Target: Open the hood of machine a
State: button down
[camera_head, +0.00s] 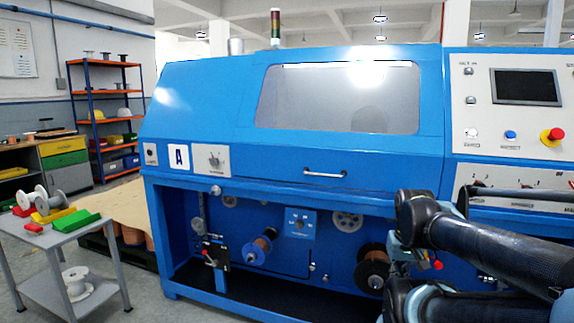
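Machine a is the large blue machine marked by a white "A" plate (179,157). Its blue hood (220,105) has a wide window (340,98) and sits down on the body, closed. A silver bar handle (325,173) is on the front face below the window. My dark arm (470,235) reaches in from the lower right, in front of the machine's lower right part. The bend of the arm is right of and below the handle, apart from it in the picture. My gripper cannot be made out in this view.
A control panel (505,105) with a screen and buttons is at the right. Spools (258,248) sit in the open lower bay. A grey table (50,235) with spools and coloured trays stands at the left. Orange-framed shelves (105,93) are behind it. The area before the hood looks clear.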

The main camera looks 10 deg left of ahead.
aim_at(379, 163)
jog(key=u, duration=1.8)
jog(key=k, duration=1.45)
jog(key=z, duration=0.45)
jog(key=i, duration=1.05)
jog(key=u, duration=0.05)
